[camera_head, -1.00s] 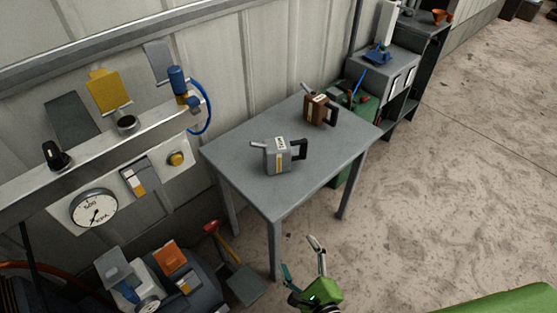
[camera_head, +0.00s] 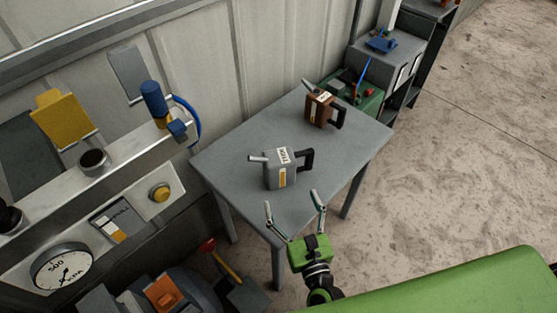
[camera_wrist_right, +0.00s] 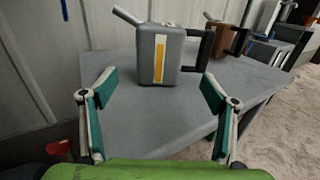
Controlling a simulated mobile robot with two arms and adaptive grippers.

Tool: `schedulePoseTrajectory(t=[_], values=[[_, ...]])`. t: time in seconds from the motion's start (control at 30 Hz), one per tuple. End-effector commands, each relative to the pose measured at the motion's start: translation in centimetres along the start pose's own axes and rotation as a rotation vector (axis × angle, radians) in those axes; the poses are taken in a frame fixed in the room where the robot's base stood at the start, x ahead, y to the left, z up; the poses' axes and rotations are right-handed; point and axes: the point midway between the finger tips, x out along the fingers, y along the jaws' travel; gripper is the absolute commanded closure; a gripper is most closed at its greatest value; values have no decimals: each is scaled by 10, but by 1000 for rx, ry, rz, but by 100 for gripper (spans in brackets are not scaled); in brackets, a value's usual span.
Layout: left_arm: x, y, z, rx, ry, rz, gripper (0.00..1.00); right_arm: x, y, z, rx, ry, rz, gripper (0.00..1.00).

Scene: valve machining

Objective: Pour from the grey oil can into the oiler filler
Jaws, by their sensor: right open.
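The grey oil can (camera_head: 281,171) stands upright on the small grey table, its spout to the left and its black handle to the right. In the right wrist view the grey can (camera_wrist_right: 158,58) stands ahead of the fingers, with a yellow stripe on its side. My right gripper (camera_head: 295,200) is open and empty at the table's front edge, short of the can and not touching it. It also shows in the right wrist view (camera_wrist_right: 153,92). An open dark cup (camera_head: 93,158), which may be the oiler filler, sits on the machine rail near a raised yellow flap (camera_head: 62,119). My left gripper is out of view.
A brown oil can (camera_head: 320,109) stands farther back on the grey table (camera_head: 225,160). A blue-topped fitting with a blue hose (camera_head: 155,98) rises from the rail at left. A pressure gauge (camera_head: 62,270) is below. Open floor lies to the right.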

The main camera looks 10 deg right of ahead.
Motion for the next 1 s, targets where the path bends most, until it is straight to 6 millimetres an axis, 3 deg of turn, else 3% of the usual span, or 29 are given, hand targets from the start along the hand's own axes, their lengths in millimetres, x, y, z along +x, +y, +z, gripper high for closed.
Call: schedulePoseTrajectory(t=[0.1,0.27,0.43,0.67,0.83,1.0], values=[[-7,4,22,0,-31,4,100,27,0,3,0,-3,-1,21],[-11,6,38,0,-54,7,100,54,0,2,0,-1,0,21],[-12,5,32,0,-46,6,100,65,0,1,-1,1,0,21],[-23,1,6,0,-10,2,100,96,1,6,-3,-1,1,21],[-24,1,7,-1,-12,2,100,114,1,3,-1,1,1,21],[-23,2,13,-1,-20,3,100,117,1,2,-1,1,1,21]])
